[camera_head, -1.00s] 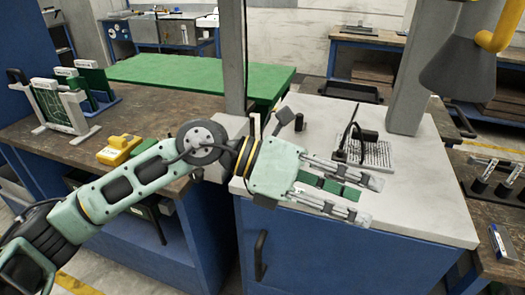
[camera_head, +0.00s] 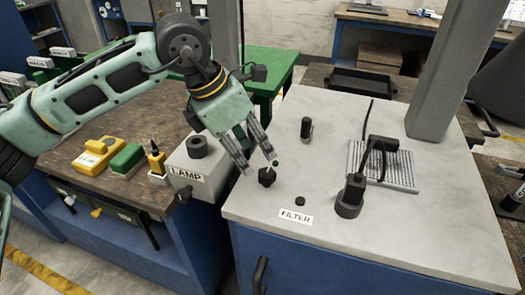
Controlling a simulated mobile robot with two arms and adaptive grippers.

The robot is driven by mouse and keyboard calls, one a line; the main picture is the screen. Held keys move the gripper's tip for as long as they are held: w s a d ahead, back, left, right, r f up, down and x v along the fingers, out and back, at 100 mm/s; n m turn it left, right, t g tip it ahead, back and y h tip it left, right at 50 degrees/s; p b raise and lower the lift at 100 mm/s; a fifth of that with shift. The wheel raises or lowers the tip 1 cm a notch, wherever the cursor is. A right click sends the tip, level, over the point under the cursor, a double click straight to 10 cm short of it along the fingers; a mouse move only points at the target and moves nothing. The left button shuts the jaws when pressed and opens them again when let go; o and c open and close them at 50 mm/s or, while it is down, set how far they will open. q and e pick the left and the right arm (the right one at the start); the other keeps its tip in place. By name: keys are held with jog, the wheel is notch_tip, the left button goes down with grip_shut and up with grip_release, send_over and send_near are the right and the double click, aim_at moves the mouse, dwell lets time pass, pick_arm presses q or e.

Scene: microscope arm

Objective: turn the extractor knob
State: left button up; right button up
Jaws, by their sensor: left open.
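No label for an extractor shows, so I cannot tell which knob is the extractor's. A black knob (camera_head: 267,177) with a thin pale pointer sits on the pale worktop (camera_head: 420,225). My left gripper (camera_head: 259,163) is open, with its fingers pointing down just above and beside this knob; I cannot tell if they touch it. A small black round piece (camera_head: 300,201) lies behind the white FILTER label (camera_head: 296,216). A black upright cylinder (camera_head: 306,128) stands farther back. My right gripper is not in view.
A grey LAMP box (camera_head: 208,169) adjoins the worktop's left side. Black apparatus (camera_head: 350,195) and a perforated plate (camera_head: 400,170) stand at right, near a grey column (camera_head: 445,80). A yellow device (camera_head: 96,153) and a green block (camera_head: 127,160) lie on the brown bench.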

aim_at(264, 171)
pick_arm(q)
jog(key=p+x, duration=0.1)
jog(key=x, duration=0.5)
jog(key=shift+s+d+f, duration=0.1)
jog(key=shift+s+f, duration=0.05)
jog(key=shift+f, duration=0.05)
jog(key=shift+d+f, duration=0.1)
jog(key=shift+f, duration=0.2)
jog(key=shift+w+f, duration=0.2)
jog(key=shift+w, duration=0.05)
jog(key=c, duration=0.4)
jog(key=shift+r, duration=0.1)
jog(key=c, duration=0.6)
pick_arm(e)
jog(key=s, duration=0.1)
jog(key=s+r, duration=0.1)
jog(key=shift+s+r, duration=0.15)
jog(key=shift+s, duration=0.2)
